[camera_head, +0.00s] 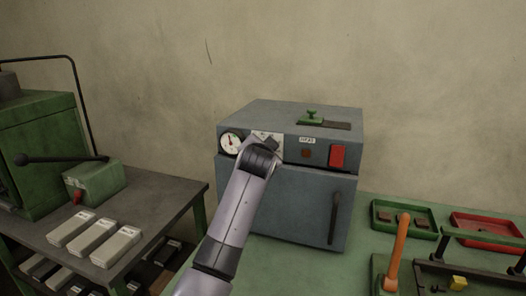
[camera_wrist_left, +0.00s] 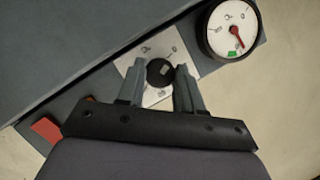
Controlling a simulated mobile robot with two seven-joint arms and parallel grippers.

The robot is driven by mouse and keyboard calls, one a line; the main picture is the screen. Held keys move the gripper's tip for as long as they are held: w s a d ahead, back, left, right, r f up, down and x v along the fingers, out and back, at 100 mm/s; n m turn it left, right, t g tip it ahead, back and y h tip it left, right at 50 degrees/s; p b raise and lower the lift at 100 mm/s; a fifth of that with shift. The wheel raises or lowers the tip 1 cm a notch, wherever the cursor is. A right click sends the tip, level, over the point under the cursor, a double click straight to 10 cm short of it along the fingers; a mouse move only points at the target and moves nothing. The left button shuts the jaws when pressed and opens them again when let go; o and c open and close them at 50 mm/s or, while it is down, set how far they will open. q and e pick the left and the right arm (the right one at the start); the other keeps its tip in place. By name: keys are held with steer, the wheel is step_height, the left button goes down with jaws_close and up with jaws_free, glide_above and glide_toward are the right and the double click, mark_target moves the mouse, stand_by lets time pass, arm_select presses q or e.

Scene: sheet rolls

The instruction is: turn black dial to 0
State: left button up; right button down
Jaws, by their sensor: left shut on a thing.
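The black dial (camera_wrist_left: 159,72) sits on a white plate (camera_wrist_left: 186,52) with printed marks around it, on the front of a grey oven-like box (camera_head: 290,205). A small light mark shows on the dial, but the print is too small to read surely. My left gripper (camera_wrist_left: 160,84) has one finger on each side of the dial and is shut on it. In the head view my left arm reaches up to the panel, and its wrist (camera_head: 262,158) hides the dial; part of the white plate (camera_head: 260,135) shows above it. My right gripper is not in view.
A round white gauge (camera_head: 230,143) with a red needle is left of the plate. A red switch (camera_head: 337,156) is to the right, above the door handle (camera_head: 334,218). A green tray (camera_head: 403,232) and an orange handle (camera_head: 398,250) are at right on the green table.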

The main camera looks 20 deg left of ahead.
arm_select(q)
steer(key=o, duration=1)
steer(key=shift+o, duration=0.2)
steer(key=shift+s, duration=0.15)
steer(key=b+v, duration=0.1)
steer(key=v, duration=0.6)
steer(key=shift+f, duration=0.1)
